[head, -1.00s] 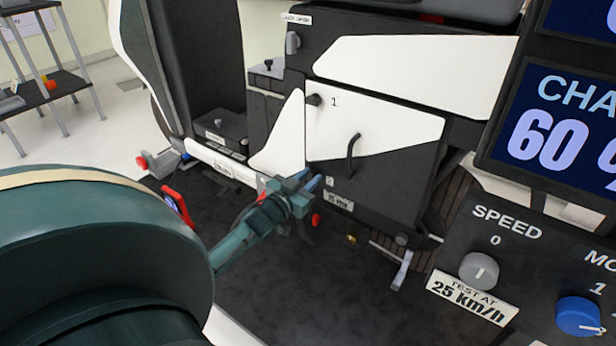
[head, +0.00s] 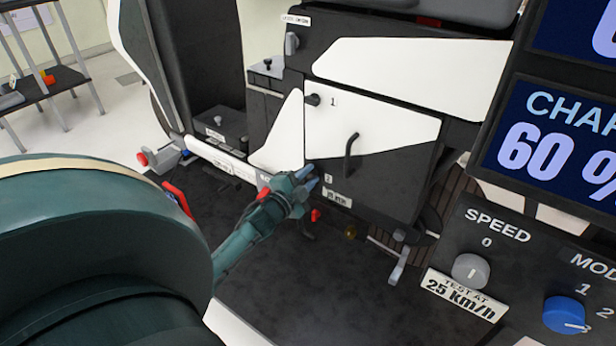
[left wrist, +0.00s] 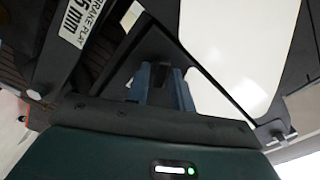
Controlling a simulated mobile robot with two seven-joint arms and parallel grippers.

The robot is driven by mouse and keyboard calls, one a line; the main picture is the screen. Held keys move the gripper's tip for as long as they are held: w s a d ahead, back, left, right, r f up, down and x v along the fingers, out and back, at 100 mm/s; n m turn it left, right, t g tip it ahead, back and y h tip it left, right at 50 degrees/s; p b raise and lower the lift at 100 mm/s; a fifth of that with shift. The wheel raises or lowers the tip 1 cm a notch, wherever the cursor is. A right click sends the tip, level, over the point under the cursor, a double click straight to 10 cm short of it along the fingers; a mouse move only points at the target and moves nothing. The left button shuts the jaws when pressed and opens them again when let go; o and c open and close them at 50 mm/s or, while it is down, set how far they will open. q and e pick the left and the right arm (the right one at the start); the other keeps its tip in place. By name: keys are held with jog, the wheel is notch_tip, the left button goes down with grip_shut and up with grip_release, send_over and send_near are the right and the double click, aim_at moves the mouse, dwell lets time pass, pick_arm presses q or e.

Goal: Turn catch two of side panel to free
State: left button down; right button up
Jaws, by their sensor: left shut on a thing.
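The side panel (head: 395,128) is black with a white inlay and stands closed on the chassis, with a dark bar handle (head: 351,155) on it. Catch one (head: 312,99), a dark knob by the label 1, is at its upper left edge. My left gripper (head: 308,178) is at the panel's lower left edge by the label 2, at the place of catch two. It is shut on catch two, which its fingers hide. In the left wrist view the blue-grey fingers (left wrist: 162,84) are close together against the dark panel face. My right gripper is not in view.
A console with a grey speed knob (head: 472,270), a blue mode knob (head: 564,314) and a display (head: 560,140) stands at the right. A red-tipped lever (head: 143,158) is at the left. Dark floor mat (head: 320,285) lies clear below the panel.

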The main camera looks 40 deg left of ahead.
pick_arm(q)
jog(key=m, duration=0.3)
jog(key=shift+f+b, duration=0.1)
jog(key=shift+b, duration=0.2)
jog(key=shift+m, duration=1.3)
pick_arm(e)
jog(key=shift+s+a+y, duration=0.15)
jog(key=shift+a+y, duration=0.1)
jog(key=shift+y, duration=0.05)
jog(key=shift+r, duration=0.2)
pick_arm(q)
jog(key=c, duration=1.4)
grip_release()
jog(key=shift+c, duration=0.2)
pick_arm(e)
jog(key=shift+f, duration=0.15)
